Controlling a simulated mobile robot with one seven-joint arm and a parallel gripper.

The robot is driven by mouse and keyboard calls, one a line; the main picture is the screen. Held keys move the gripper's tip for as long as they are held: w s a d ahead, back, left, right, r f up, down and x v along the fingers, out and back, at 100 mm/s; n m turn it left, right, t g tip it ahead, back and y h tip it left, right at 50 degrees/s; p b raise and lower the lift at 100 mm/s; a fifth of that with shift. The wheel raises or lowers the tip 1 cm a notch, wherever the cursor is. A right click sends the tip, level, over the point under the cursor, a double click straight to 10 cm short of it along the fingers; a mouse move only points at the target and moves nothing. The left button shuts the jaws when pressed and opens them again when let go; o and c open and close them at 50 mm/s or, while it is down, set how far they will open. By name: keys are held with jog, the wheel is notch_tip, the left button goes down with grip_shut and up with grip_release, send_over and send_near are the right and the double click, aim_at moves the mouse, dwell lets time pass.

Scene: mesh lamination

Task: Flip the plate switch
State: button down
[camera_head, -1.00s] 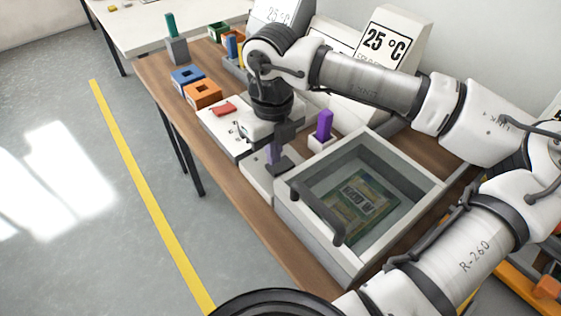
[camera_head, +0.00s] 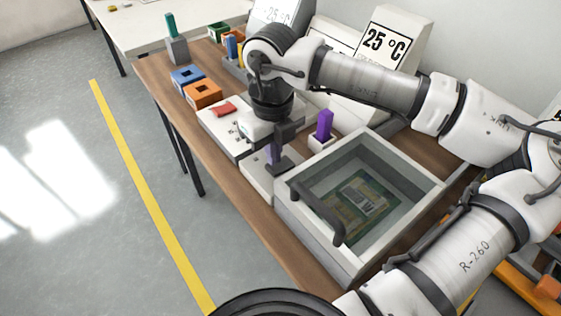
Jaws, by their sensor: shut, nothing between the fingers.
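My gripper (camera_head: 279,168) points down over a low light-grey plate (camera_head: 258,184) beside the lidded box. Its dark fingers are shut and empty. A purple part (camera_head: 270,152) shows just behind the fingers; I cannot tell whether they touch it. A white unit (camera_head: 218,134) with a red lever or tab (camera_head: 223,109) and small dark marks stands up-left of my gripper. My wrist hides part of this unit. No label shows which of these parts is the plate switch.
A grey box (camera_head: 395,213) with a clear top, a dark handle (camera_head: 318,213) and a circuit board (camera_head: 360,203) inside stands close on the right. A purple block (camera_head: 324,125) stands in a white holder. Blue (camera_head: 187,77) and orange (camera_head: 203,94) blocks stand farther back. A sign reads 25 °C (camera_head: 387,44).

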aim_at(274, 167)
jog(key=shift+f+b, duration=1)
jog(key=shift+b, duration=0.05)
dwell(0.6)
jog(key=shift+r, duration=0.2)
jog(key=shift+r+p, duration=1.8)
jog(key=shift+r, duration=1.6)
jog(key=shift+f, duration=0.1)
